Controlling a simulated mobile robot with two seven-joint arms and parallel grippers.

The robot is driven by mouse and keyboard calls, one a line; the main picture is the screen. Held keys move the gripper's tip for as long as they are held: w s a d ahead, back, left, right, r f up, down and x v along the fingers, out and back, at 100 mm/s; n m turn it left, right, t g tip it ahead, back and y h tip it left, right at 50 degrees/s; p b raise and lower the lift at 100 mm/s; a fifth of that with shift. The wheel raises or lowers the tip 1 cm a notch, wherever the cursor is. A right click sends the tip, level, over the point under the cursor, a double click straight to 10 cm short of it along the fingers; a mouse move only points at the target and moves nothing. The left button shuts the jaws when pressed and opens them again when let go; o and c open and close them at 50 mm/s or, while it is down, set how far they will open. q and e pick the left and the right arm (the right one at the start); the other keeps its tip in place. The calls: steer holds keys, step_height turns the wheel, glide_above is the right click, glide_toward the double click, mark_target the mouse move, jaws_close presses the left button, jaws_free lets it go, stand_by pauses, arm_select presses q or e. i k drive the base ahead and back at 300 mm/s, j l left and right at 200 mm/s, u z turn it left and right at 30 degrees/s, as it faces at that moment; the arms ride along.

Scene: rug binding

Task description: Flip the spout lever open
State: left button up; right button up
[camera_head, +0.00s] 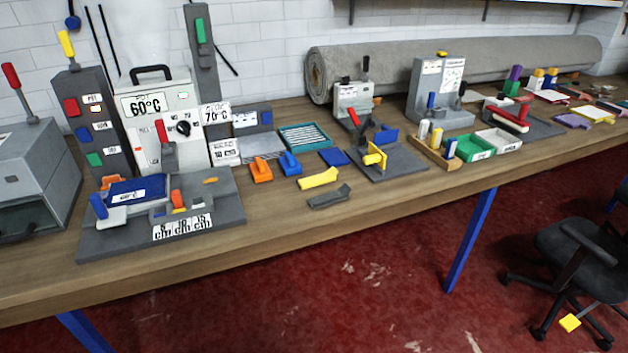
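A white machine (187,95) labelled 60°C stands at the back left of the bench, with a black carry handle and a black dial (183,128). A red lever (161,130) stands up at its front, left of the dial, above a grey part (168,155) that looks like a spout. I cannot tell for sure that this is the spout lever or whether it is open or shut. The spout area is partly hidden behind the grey base plate's fittings. Neither of my grippers is in view.
A grey base plate (228,212) with a blue block (137,190) lies in front of the machine. A dark switch column (92,120) stands to its left, a tall grey post (203,60) behind. Orange, blue and yellow pieces lie to the right. The bench's front strip is clear.

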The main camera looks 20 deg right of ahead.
mark_target(160, 124)
steer(key=i+l, duration=0.1)
steer(key=l, duration=0.95)
steer(key=i+l+u, duration=0.15)
steer(key=l, duration=0.85)
